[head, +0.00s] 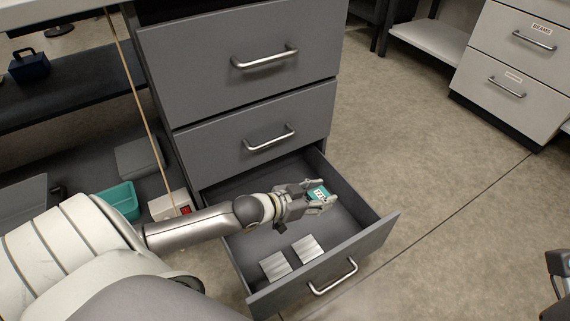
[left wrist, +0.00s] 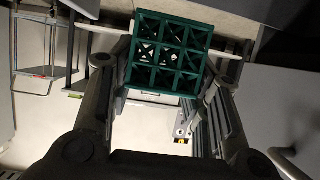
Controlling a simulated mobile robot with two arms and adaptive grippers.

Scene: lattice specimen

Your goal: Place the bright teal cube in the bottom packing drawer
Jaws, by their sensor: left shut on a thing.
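The bright teal cube (head: 319,193) is held between the fingers of my left gripper (head: 322,198), over the open bottom drawer (head: 375,238) in the head view. In the left wrist view the cube (left wrist: 166,53) shows as a teal lattice between the two fingertips of my left gripper (left wrist: 180,60). The cube appears to be above the drawer floor; the exact height is hard to tell. My right gripper is not clearly in view.
Two light grey blocks (head: 308,248) (head: 275,265) lie on the drawer floor near its front. Two closed drawers, an upper one (head: 240,65) and a middle one (head: 255,130), stand above. A teal bin (head: 120,200) sits at left. Open floor (head: 430,150) lies to the right.

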